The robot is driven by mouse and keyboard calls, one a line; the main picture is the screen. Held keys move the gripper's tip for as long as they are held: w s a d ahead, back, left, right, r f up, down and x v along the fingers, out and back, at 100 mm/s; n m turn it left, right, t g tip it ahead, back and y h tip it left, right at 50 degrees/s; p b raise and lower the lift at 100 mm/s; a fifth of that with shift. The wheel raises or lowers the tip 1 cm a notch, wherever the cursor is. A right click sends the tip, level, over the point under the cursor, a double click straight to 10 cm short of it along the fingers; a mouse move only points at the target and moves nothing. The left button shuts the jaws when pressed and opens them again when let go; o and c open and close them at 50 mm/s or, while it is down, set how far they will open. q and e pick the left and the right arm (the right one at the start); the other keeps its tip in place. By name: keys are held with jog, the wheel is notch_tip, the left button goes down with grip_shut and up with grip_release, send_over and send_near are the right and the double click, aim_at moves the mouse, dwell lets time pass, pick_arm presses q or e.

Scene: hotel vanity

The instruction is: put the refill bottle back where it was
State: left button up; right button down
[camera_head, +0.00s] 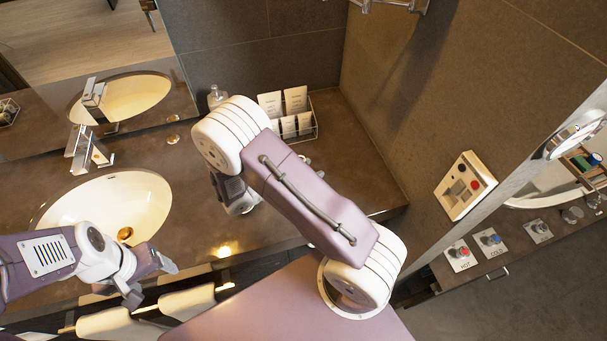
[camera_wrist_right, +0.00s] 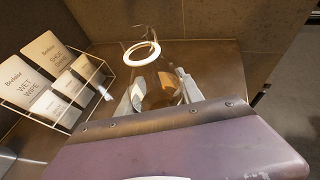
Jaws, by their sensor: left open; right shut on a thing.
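The refill bottle (camera_wrist_right: 167,84) appears as a clear vessel with amber contents and a white ring at its opening, in the right wrist view. My right gripper (camera_wrist_right: 160,92) is shut on it, a finger on each side. I cannot tell whether its base touches the counter. In the head view my right arm hides the bottle, and only part of the right gripper (camera_head: 240,203) shows, over the counter right of the basin. My left gripper (camera_head: 150,278) is open and empty at the basin's front edge.
A wire rack (camera_head: 315,130) of cards and packets stands at the back; it also shows in the wrist view (camera_wrist_right: 72,125). A clear dispenser (camera_head: 216,96) stands left of it. The basin (camera_head: 90,205) and tap (camera_head: 84,150) are at left. Counter (camera_head: 365,180) right of the rack is clear.

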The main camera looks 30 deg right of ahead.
jog(key=w, duration=0.1)
jog(key=w+f, duration=0.1)
jog(key=shift+w+f, duration=0.3)
jog(key=shift+w, duration=0.05)
notch_tip(320, 180, down, 4)
jog(key=shift+r, duration=0.1)
jog(key=shift+a, duration=0.1)
jog(key=shift+f, duration=0.25)
jog(key=c, duration=0.8)
grip_release()
jog(key=shift+o, duration=0.2)
jog(key=shift+r+p, duration=0.35)
jog(key=shift+p, duration=0.05)
jog(key=v, duration=0.3)
jog(key=b+v, duration=0.1)
jog(key=v, duration=0.3)
jog(key=b+v, duration=0.1)
jog(key=v, duration=0.3)
jog(key=shift+f, duration=0.3)
jog(key=shift+s+a+r, duration=0.15)
jog(key=shift+a+r, duration=0.15)
jog(key=shift+a, duration=0.15)
